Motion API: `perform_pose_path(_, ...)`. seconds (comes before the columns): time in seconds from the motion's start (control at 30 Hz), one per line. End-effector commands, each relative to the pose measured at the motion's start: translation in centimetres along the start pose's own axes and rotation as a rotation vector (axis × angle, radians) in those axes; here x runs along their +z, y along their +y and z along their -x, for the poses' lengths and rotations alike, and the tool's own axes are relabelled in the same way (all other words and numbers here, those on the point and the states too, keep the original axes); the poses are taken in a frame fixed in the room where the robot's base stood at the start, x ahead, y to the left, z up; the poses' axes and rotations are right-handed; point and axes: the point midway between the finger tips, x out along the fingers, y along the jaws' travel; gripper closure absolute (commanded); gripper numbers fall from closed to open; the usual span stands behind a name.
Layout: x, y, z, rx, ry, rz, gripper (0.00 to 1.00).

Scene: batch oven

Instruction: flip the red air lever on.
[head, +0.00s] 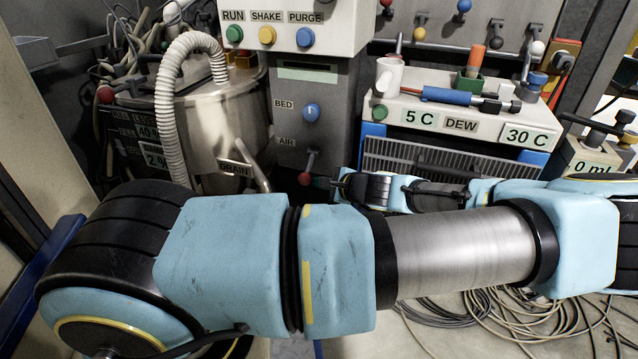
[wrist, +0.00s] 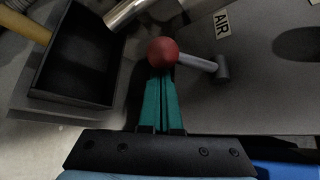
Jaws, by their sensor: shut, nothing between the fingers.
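The red air lever has a red ball knob (head: 305,179) on a short grey rod, below the AIR label on the grey panel in the head view. In the wrist view the red knob (wrist: 163,52) sits at the tips of my gripper (wrist: 162,72), and its rod runs right to a pivot on the panel near the AIR label. The two green fingers are together with nothing between them. They appear at or very near the knob; I cannot tell whether they touch it. In the head view my fingers are hard to make out beside the lever.
A blue BED knob (head: 312,112) is above the lever. A metal DRAIN pipe (head: 262,178) and ribbed hose (head: 166,110) are to the left. The dew unit (head: 455,124) stands right. A black open bin (wrist: 75,72) is left in the wrist view. Cables (head: 520,318) lie on the floor.

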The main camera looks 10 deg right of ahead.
Motion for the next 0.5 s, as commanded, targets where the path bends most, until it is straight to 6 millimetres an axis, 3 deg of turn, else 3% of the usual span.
perform_pose_path(0.5, 0.46, -0.21, 0.36, 0.039, 0.0, -0.048, 1.0)
